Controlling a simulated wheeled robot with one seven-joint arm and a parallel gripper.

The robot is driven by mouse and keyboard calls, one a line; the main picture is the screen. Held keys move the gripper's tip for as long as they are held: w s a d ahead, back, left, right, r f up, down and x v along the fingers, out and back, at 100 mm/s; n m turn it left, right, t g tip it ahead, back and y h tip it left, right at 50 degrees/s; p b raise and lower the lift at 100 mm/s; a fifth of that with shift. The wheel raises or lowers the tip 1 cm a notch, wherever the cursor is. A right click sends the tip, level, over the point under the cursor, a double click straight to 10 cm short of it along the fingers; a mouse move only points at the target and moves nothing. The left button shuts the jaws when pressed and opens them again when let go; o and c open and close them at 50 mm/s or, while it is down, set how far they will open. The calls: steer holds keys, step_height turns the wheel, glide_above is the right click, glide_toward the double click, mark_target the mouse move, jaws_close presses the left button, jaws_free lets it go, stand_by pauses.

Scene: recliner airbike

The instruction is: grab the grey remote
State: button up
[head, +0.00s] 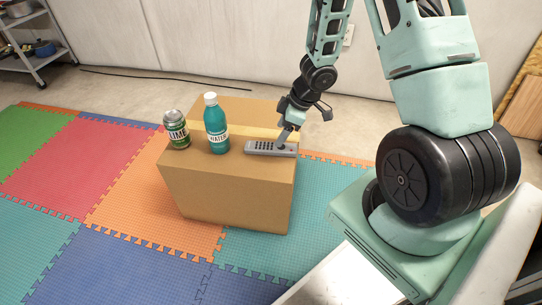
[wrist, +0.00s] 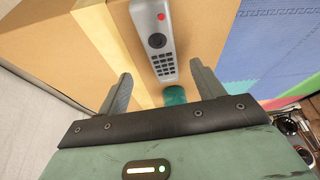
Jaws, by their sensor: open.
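The grey remote (head: 270,148) lies flat on top of a cardboard box (head: 225,190), near its right side. In the wrist view the remote (wrist: 156,42) shows its red button and dark keypad. My gripper (head: 285,140) is over the right end of the remote in the head view. In the wrist view my gripper (wrist: 158,88) has its two fingers apart, one on each side of the remote's line. The remote's near end reaches toward the space between the fingers. Whether the fingers touch the remote or the box cannot be told.
A teal water bottle (head: 215,125) and a green lime can (head: 176,130) stand on the box left of the remote. Coloured foam mats (head: 120,190) cover the floor around the box. A metal shelf (head: 35,45) stands at the back left.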

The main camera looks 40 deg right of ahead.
mark_target(271, 146)
steer(key=shift+b+x, duration=2.7)
steer(key=shift+x, duration=0.6)
steer(key=shift+a+r, duration=0.1)
steer(key=shift+a, duration=0.05)
steer(key=c, duration=1.1)
